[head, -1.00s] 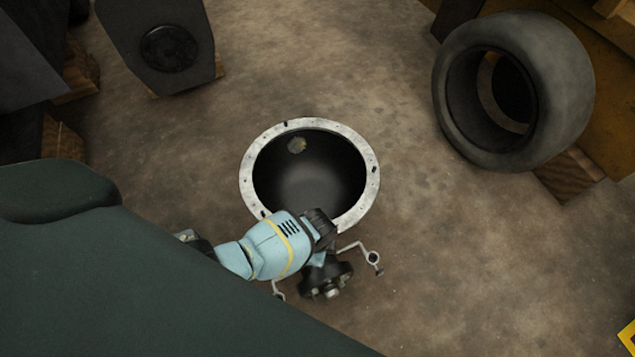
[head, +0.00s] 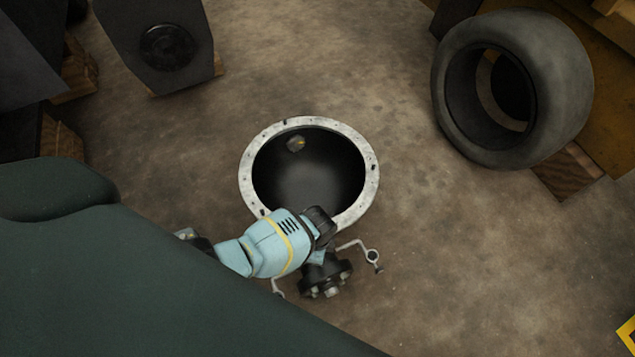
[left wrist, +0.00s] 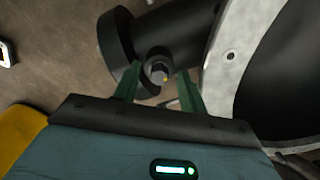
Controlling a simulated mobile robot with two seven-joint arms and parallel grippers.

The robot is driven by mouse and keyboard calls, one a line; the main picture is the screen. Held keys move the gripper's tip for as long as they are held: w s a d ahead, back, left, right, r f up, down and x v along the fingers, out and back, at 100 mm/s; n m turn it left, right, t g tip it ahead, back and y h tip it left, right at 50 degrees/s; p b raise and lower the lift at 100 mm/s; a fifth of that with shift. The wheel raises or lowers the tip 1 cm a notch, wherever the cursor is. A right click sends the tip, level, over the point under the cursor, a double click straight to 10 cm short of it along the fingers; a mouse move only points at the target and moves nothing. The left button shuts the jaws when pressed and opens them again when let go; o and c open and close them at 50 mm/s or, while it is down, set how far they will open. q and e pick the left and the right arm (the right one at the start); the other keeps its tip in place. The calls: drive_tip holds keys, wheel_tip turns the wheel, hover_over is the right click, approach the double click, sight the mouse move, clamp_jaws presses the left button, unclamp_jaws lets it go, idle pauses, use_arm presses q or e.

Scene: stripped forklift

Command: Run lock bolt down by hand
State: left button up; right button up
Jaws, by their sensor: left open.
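In the left wrist view, a dark hex-headed bolt (left wrist: 158,70) stands out from the side of a black flanged cylinder (left wrist: 165,38). My left gripper (left wrist: 159,80) has two green fingers, open, one on each side of the bolt head. I cannot tell whether either finger touches it. In the head view, my teal left arm reaches in from the left to the front rim of a round housing (head: 372,180). The bolt and my fingertips are not distinguishable there. A black flange with bolt heads (head: 325,276) shows just in front of the arm's end. My right gripper is out of view.
The pale housing rim with bolt holes stands close to the gripper's right in the wrist view. A thin bent metal bracket (head: 353,246) projects beside the flange. A large tyre (head: 565,85) stands at the upper right. Brown floor between is clear.

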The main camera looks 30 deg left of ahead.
use_arm(q)
drive_tip(key=shift+r+p, duration=0.35)
drive_tip(key=shift+r, duration=0.2)
wheel_tip(320, 180, up, 6)
drive_tip(key=p, duration=0.3)
drive_tip(key=shift+f+p, duration=0.1)
drive_tip(key=shift+p, duration=0.2)
drive_tip(key=shift+r, duration=0.45)
drive_tip(key=shift+p, duration=0.3)
